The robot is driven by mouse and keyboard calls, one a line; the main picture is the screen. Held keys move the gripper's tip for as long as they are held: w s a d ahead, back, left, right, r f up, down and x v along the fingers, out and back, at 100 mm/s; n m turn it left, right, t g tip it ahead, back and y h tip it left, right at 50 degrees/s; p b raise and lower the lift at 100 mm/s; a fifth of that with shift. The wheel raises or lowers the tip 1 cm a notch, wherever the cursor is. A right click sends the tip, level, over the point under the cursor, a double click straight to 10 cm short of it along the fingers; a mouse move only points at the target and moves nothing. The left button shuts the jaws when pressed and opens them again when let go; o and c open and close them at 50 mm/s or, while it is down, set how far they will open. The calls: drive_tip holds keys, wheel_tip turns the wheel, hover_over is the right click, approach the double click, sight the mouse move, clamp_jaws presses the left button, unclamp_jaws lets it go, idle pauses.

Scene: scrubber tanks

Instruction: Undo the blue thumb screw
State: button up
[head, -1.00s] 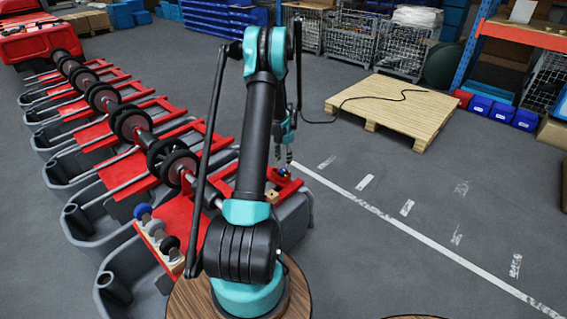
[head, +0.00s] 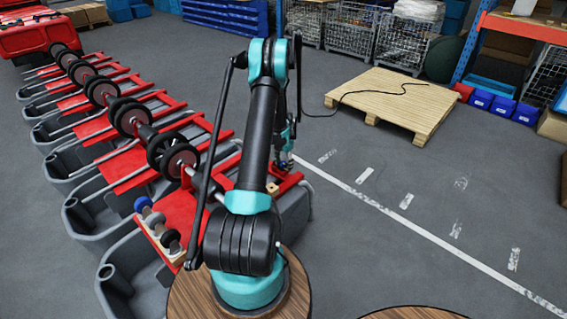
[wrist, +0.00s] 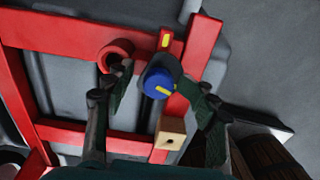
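My gripper (wrist: 165,88) is open, with one dark finger to the left of the screw and the other to the right. Gaps show between the fingers and the cap, and I cannot tell whether either one touches. In the head view my gripper (head: 284,160) is low at the far right end of the nearest red frame and hides the screw there.
A red ring (wrist: 115,53) lies left of the screw, and a small wooden block (wrist: 170,133) is below it. Grey tanks (head: 125,275) with red frames line the left. A wooden rack (head: 160,240) holds several knobs. Open floor lies right, with a pallet (head: 390,100) behind.

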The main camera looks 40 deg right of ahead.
drive_tip(key=shift+w, duration=0.15)
drive_tip(key=m, duration=0.5)
drive_tip(key=shift+m, duration=0.4)
drive_tip(key=m, duration=0.5)
drive_tip(key=shift+m, duration=0.4)
drive_tip(key=c, duration=0.6)
drive_tip(key=n, duration=0.7)
drive_tip(key=shift+d, duration=0.15)
drive_tip(key=shift+c, duration=0.3)
